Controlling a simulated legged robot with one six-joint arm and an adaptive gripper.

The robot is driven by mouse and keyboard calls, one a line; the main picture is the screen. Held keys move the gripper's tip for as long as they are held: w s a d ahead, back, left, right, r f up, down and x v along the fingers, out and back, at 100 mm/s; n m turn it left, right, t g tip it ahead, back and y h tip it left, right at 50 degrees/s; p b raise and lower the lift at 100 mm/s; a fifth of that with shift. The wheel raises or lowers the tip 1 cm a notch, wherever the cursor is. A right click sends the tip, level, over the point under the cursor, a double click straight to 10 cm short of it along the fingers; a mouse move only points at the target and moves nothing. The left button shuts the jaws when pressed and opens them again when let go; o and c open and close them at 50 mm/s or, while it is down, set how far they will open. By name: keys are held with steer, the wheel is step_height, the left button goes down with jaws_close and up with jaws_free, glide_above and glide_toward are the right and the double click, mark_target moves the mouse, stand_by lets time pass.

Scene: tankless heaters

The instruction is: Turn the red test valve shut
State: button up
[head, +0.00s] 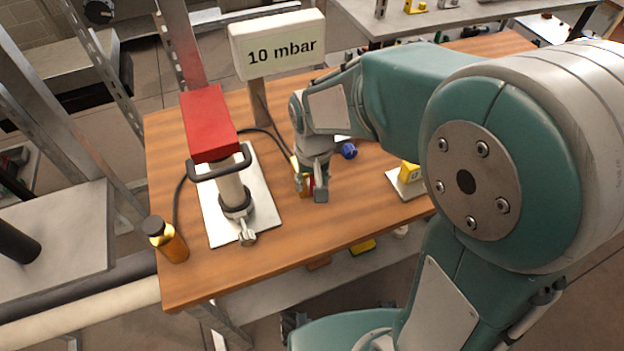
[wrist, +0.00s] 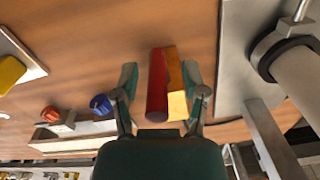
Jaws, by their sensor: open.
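The red test valve has a red handle (wrist: 158,84) beside a brass-yellow body (wrist: 177,95), both between my fingers in the wrist view. In the head view only a sliver of red and the brass body (head: 302,184) show, the rest hidden by my gripper. My gripper (wrist: 161,80) is open, one finger to the left of the red handle and the other to the right of the brass part. A gap shows on the left side; contact on the right is unclear. In the head view my gripper (head: 312,186) points down over the wooden table.
A pump with a red block (head: 207,118) and black handle stands left on a metal plate. A "10 mbar" sign (head: 278,48) stands behind. A blue knob (wrist: 100,104) and an orange knob (wrist: 50,114) lie nearby.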

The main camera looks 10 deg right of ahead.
jaws_close()
steer(key=shift+d+y, duration=0.15)
steer(key=shift+y, duration=0.15)
steer(key=y, duration=0.1)
steer(key=d+g+y, duration=0.1)
steer(key=shift+w+f+y, duration=0.1)
steer(key=shift+y, duration=0.2)
steer(key=y, duration=0.2)
steer(key=g+y, duration=0.1)
steer(key=shift+w+d+f+y, duration=0.15)
steer(key=shift+d+f+y, duration=0.1)
steer(key=shift+d+y, duration=0.1)
steer(key=y, duration=0.2)
steer(key=g+y, duration=0.1)
steer(key=shift+d+f, duration=0.3)
steer(key=shift+f, duration=0.1)
steer(key=shift+w+d+f+g+y, duration=0.1)
steer(key=shift+f+g+y, duration=0.15)
steer(key=shift+y, duration=0.65)
steer(key=shift+d+f+g+y, duration=0.15)
steer(key=shift+g+y, duration=0.1)
steer(key=shift+y, duration=0.6)
